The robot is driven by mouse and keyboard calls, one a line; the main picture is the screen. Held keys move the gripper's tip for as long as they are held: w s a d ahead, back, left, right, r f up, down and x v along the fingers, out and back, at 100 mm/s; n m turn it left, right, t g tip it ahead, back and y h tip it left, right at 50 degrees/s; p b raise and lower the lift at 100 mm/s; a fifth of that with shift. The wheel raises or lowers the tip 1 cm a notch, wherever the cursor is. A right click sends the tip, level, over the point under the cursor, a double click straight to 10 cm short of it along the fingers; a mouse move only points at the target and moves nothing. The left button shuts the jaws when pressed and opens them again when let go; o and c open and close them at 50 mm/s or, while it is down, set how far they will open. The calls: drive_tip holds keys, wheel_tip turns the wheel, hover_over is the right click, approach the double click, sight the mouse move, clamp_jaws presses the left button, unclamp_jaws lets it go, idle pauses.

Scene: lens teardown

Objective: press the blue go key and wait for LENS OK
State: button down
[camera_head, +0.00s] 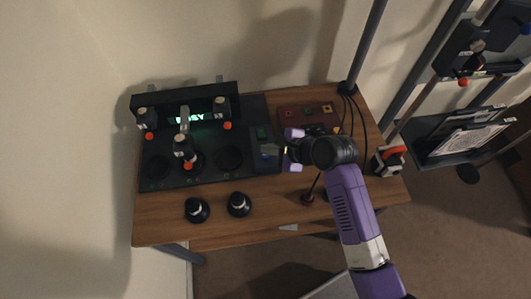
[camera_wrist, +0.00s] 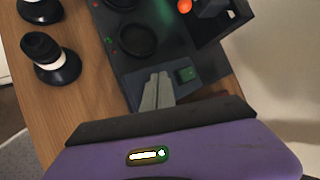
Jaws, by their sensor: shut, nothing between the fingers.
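The black station (camera_head: 158,178) stands on the wooden table. Its display (camera_head: 198,118) is lit green; the letters read like BUSY, with the first part hidden behind a grey upright. My gripper (camera_head: 267,153) is over the station's key panel at its right side. In the wrist view its grey fingers (camera_wrist: 157,90) are shut together and empty, tips at the panel. A green key (camera_wrist: 186,75) lies just right of the tips; it also shows in the head view (camera_head: 262,132). I see no blue key; the fingers may cover it. I cannot tell whether they touch the panel.
Two black-and-white lens parts (camera_head: 197,210) (camera_head: 239,204) stand on the table's front left. A brown box with buttons (camera_head: 308,111) sits behind my gripper. A red-topped device (camera_head: 390,160) is at the right edge. A shelf rack (camera_head: 470,135) stands further right.

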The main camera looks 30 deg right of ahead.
sight(268, 156)
drive_tip(key=shift+r+p, duration=2.5)
drive_tip(key=shift+w+r+n, duration=0.1)
drive_tip(key=shift+w+n, duration=0.1)
drive_tip(key=shift+n, duration=0.1)
drive_tip(key=w+d+r+n+t+h, duration=0.2)
drive_tip(key=w+d+r+n+t, duration=0.1)
drive_tip(key=d+r+n, duration=0.15)
drive_tip(key=s+r+n+t+h+b, duration=0.2)
drive_tip(key=s+n+t, duration=0.1)
drive_tip(key=s+n, duration=0.15)
drive_tip(key=s+a+n+b, duration=0.1)
drive_tip(key=s+n, duration=0.3)
drive_tip(key=s, duration=0.7)
drive_tip(key=s+a+r+n+b, duration=0.1)
drive_tip(key=s+n, duration=0.3)
drive_tip(key=s, duration=0.6)
drive_tip(key=s+a+n+b, duration=0.3)
drive_tip(key=s+n, duration=0.1)
drive_tip(key=s, duration=0.7)
drive_tip(key=shift+s+r+n+b, duration=0.3)
drive_tip(key=shift+r+b, duration=0.05)
drive_tip(key=shift+r, duration=0.05)
